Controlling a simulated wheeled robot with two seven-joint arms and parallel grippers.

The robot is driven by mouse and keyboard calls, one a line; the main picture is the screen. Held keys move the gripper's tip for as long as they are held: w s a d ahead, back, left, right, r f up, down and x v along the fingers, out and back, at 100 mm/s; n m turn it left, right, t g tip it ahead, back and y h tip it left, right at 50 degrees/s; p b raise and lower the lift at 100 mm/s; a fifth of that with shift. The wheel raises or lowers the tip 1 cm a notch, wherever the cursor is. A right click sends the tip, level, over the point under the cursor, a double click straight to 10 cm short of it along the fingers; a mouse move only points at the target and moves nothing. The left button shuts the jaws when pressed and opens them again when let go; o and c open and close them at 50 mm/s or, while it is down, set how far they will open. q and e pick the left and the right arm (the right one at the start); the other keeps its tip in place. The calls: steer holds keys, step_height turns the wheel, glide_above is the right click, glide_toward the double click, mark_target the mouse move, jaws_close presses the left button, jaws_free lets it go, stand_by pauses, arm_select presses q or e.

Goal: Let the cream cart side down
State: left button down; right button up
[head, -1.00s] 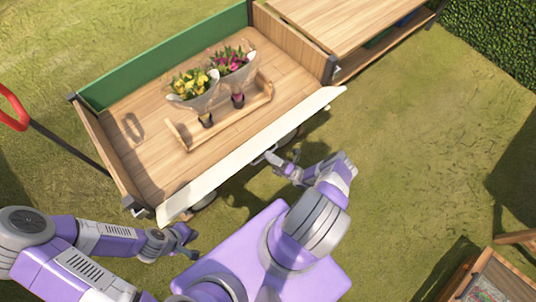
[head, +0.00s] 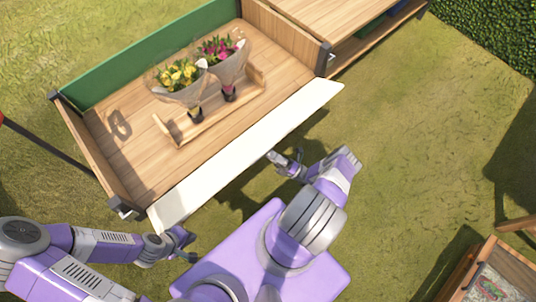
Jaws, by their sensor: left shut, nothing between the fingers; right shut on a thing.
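The cream cart side (head: 245,157) is a long pale panel along the near edge of the wooden cart (head: 120,160). It tilts outward from the cart bed, with its broad face showing. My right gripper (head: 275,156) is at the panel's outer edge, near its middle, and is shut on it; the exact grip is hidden. My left gripper (head: 190,246) is shut and empty, below the panel's left end and apart from it.
A wooden tray (head: 207,115) in the cart holds yellow flowers (head: 178,77) and magenta flowers (head: 217,49). A green side (head: 150,52) stands at the back. A wooden table (head: 345,20) adjoins the cart's right end.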

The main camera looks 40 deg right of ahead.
steer(key=v, duration=0.3)
steer(key=shift+d, duration=0.15)
steer(key=shift+w, duration=0.1)
